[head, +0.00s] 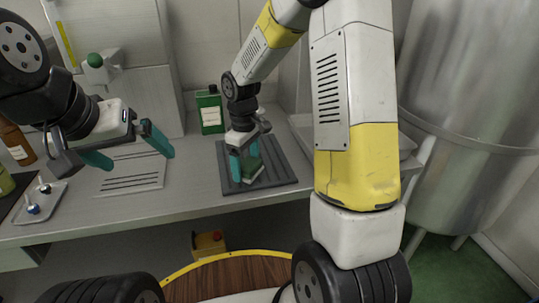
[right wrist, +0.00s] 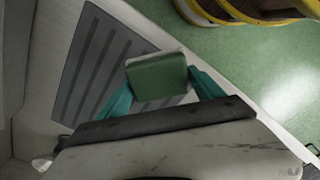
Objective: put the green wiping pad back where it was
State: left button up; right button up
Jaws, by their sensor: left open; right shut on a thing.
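The green wiping pad (head: 255,170) has a pale edge and is between the fingers of my right gripper (head: 243,173), which is shut on it. In the head view they are over the dark ribbed mat (head: 277,178) on the bench. In the right wrist view the pad (right wrist: 157,77) shows between the teal fingertips, with the ribbed mat (right wrist: 84,60) beyond it to the left. I cannot tell whether the pad touches the mat. My left gripper (head: 135,153) is open and empty above the bench at the left, over a pale slotted plate (head: 135,174).
A green bottle (head: 210,110) with a label stands behind the mat. A small tray (head: 35,210) with knobbed items and a brown bottle (head: 15,142) are at the far left. A large steel tank (head: 470,90) stands at the right. The bench front (head: 160,210) is clear.

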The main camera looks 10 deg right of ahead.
jog(key=a+n, duration=0.1)
jog(key=n, duration=0.1)
jog(key=a+n, duration=0.2)
jog(key=n, duration=0.1)
jog(key=s+a+r+n, duration=0.1)
jog(key=a+n, duration=0.1)
jog(key=shift+s+a+n, duration=0.1)
jog(key=shift+n, duration=0.3)
send_over(271, 168)
jog(key=shift+s+a+f+n, duration=0.15)
jog(key=shift+f+n, duration=0.15)
jog(key=shift+f, duration=0.35)
jog(key=shift+d+f, duration=0.2)
jog(key=shift+f, duration=1.55)
jog(key=shift+f, duration=0.1)
jog(key=o, duration=1.3)
